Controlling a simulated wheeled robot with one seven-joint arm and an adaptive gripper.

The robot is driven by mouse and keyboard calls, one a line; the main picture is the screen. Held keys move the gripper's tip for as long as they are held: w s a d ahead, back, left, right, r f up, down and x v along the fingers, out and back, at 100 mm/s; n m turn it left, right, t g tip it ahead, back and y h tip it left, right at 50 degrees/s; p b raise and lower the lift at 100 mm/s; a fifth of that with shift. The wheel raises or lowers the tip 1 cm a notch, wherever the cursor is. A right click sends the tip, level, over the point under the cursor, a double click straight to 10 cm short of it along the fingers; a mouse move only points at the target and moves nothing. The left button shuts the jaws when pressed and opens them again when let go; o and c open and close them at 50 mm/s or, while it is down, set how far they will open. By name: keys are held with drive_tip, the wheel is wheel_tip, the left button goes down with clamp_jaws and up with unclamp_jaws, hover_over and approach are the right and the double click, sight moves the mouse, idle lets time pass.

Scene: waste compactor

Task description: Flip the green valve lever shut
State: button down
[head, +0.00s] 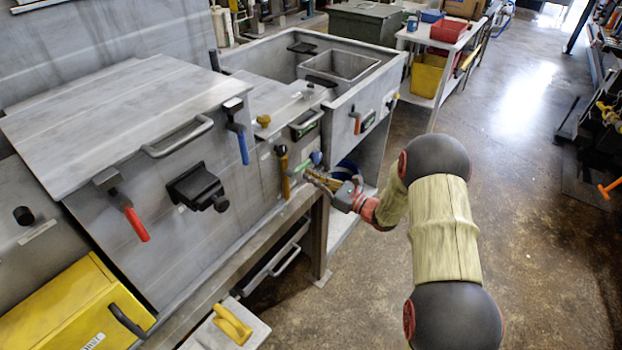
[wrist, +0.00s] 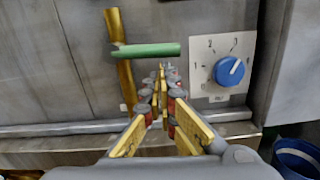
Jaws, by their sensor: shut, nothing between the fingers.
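The green valve lever (wrist: 150,50) lies level in the wrist view, crossing an upright brass pipe (wrist: 118,75) at its left end and pointing right. In the head view the green lever (head: 302,166) is small, beside the brass pipe (head: 284,172) on the machine's front. My gripper (wrist: 163,68) is shut and empty, its fingertips just below the lever's right half in the picture. I cannot tell whether they touch it. In the head view my gripper (head: 310,175) reaches in from the right, close to the lever.
A blue dial (wrist: 229,71) on a white numbered plate sits right of the lever. A ledge (wrist: 50,145) runs below. A blue bucket (wrist: 297,158) shows at lower right. Red-handled (head: 136,224) and blue-handled (head: 242,147) levers are farther left. The floor (head: 350,300) at right is open.

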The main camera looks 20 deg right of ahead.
drive_tip(key=shift+w+d+r+p, duration=0.1)
drive_tip(key=shift+r+p, duration=0.1)
drive_tip(key=shift+r, duration=0.15)
drive_tip(key=shift+w+r+p, duration=0.1)
drive_tip(key=shift+r+p, duration=0.05)
drive_tip(key=shift+r, duration=0.15)
drive_tip(key=s+d+f, duration=0.4)
drive_tip(key=s+d, duration=0.2)
drive_tip(key=s, duration=0.2)
drive_tip(key=shift+s+d+f+p, duration=0.2)
drive_tip(key=shift+s+f+p, duration=0.2)
drive_tip(key=shift+p, duration=0.05)
